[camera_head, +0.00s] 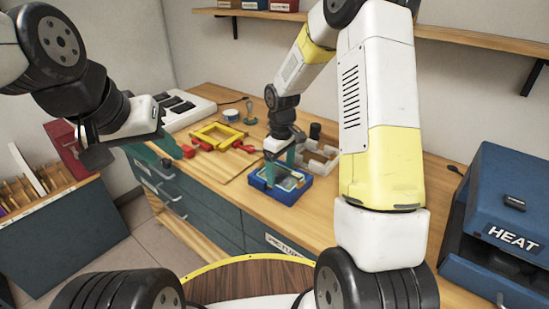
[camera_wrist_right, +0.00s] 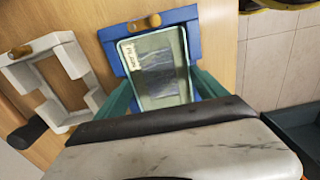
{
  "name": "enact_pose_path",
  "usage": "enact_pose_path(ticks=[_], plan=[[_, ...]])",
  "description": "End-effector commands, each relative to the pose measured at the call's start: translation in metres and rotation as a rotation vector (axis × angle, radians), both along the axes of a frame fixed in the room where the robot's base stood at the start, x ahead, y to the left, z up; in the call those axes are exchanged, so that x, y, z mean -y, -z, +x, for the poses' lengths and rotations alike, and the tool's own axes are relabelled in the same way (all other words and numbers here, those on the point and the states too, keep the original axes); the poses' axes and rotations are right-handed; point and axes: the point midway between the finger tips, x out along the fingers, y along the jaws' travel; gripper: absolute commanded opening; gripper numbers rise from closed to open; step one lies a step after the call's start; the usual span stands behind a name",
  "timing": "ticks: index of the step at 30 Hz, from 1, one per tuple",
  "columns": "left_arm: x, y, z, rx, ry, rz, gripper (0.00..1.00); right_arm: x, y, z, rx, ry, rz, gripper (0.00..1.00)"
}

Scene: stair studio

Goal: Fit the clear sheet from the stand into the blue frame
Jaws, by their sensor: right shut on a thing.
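The blue frame (camera_head: 289,197) lies on the wooden bench; it also shows in the right wrist view (camera_wrist_right: 208,45). The clear sheet (camera_wrist_right: 158,68), with pale green edges and a small label, is at the frame's opening in the right wrist view. I cannot tell whether it is fully seated. My right gripper (camera_head: 283,175) is shut on the sheet, with a teal finger at each side. My left gripper (camera_head: 128,152) hangs at the left, away from the blue frame; its finger gap is unclear. I cannot identify the stand with certainty.
A white frame (camera_head: 333,153) lies behind the blue one. A yellow frame (camera_head: 216,133) and red clamps (camera_head: 243,146) lie to the left. A blue HEAT machine (camera_head: 505,210) stands at the right. A slotted wooden rack (camera_head: 38,198) is at the far left.

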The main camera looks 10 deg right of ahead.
Motion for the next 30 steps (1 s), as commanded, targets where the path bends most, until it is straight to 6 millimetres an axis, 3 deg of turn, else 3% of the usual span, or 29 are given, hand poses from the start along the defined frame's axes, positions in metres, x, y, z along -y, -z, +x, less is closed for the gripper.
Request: enact_pose_path(ticks=[11,12,15,30], plan=[[0.0,0.0,0.0,0.0,0.0,0.0,0.36,0.0,0.0036,-0.0001,-0.001,0.0,-0.001,0.37],[0.0,0.0,0.0,0.0,0.0,0.0,0.36,-0.0001,0.0037,-0.0001,0.0,0.0,0.0,0.85],[0.0,0.0,0.0,0.0,0.0,0.0,0.36,-0.0001,0.0036,-0.0001,0.0,0.0,0.0,1.0],[0.0,0.0,0.0,0.0,0.0,0.0,0.36,0.0,0.0032,0.0,0.0,0.0,0.0,1.0]])
